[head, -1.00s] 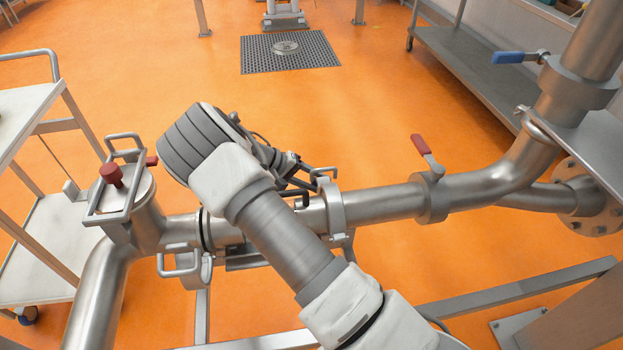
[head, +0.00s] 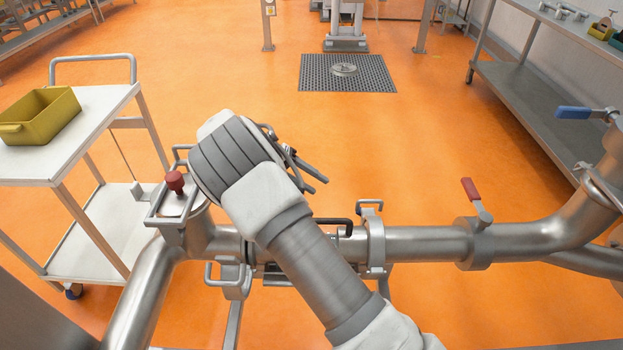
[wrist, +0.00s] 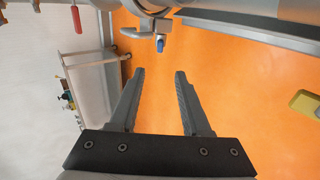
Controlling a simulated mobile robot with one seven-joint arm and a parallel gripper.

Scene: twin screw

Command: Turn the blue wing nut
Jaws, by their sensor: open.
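A small blue piece (wrist: 160,44), which looks like the wing nut, shows in the wrist view under a metal pipe clamp (wrist: 144,24). It lies beyond my gripper's fingertips, roughly in line with the gap between them. My gripper (wrist: 159,72) is open and empty, with orange floor between its fingers. In the head view, my gripper (head: 318,184) is above and left of the pipe clamp (head: 375,240), apart from it. No blue wing nut can be made out on that clamp in the head view; my arm covers part of the pipe.
A steel pipe (head: 425,244) runs across the front, with a red-handled valve (head: 475,205) and a blue lever (head: 575,113) at right. A red knob (head: 175,182) tops the left fitting. A white trolley (head: 100,100) holds a yellow bin (head: 45,115). Open floor lies behind the pipe.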

